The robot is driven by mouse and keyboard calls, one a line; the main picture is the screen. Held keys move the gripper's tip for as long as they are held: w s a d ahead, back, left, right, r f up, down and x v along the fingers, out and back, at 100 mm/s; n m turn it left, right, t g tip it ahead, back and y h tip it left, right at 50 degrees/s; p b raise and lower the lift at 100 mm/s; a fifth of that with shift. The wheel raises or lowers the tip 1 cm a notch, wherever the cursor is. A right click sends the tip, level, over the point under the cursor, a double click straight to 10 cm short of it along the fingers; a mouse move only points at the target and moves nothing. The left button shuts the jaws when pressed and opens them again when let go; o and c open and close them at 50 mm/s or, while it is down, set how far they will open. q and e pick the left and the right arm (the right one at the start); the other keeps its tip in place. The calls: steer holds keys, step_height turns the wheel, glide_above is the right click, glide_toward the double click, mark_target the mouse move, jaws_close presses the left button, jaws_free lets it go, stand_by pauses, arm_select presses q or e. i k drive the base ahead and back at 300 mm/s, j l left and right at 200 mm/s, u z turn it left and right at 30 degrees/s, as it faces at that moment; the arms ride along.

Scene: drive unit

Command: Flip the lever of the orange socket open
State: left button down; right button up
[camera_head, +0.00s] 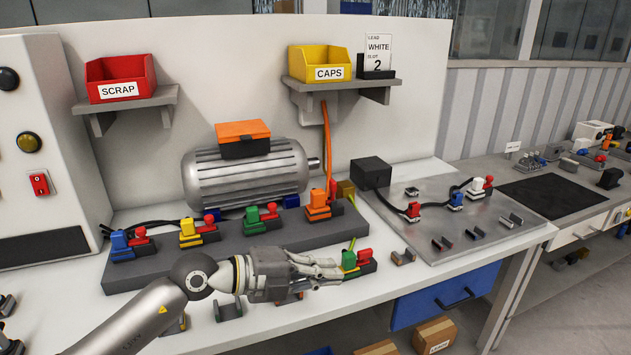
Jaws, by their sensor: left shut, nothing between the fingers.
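The orange socket (317,207) stands at the right end of a dark grey block in front of the motor. An orange cable runs up from it, and a small red part, apparently its lever, rises at its right side. The lever's exact position is too small to tell. My left gripper (338,271) reaches in from the lower left and is shut and empty. Its fingertips are in front of and below the orange socket, apart from it, close beside a green and red connector (350,261). My right gripper is out of view.
Blue (120,243), yellow (188,230) and green (254,222) sockets with red parts share the grey block (150,272). The grey motor (245,175) stands behind. A metal plate (440,222) with small connectors and clips lies at right. Red (121,75) and yellow (319,62) bins sit on wall shelves.

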mark_target(333, 183)
steer(key=i+j, duration=0.35)
steer(key=i, duration=0.2)
steer(key=i+j, duration=0.3)
steer(key=i, duration=0.25)
